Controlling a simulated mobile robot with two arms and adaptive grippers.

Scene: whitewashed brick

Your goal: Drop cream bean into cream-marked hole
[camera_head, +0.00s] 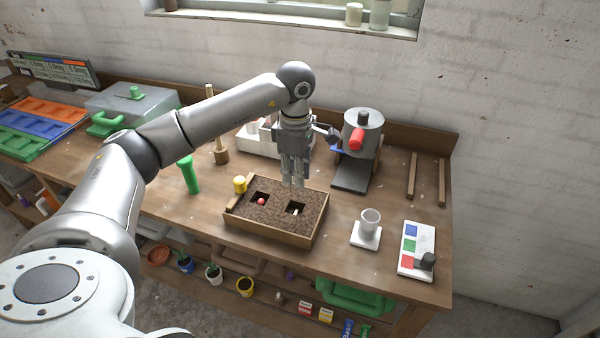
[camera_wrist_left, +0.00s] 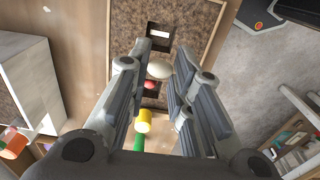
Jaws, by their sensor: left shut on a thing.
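A wooden tray of brown soil (camera_head: 275,216) stands on the bench, with two square holes in its top. The left hole (camera_head: 260,198) has a red bean (camera_head: 261,202) in it. The right hole (camera_head: 296,208) shows a small whitish patch inside; it also shows at the top of the left wrist view (camera_wrist_left: 158,36). My right gripper is not in view.
A yellow cylinder (camera_head: 240,184) stands at the tray's left back corner, with a green tool (camera_head: 189,175) beyond it. A grey machine with a red part (camera_head: 357,138) stands behind.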

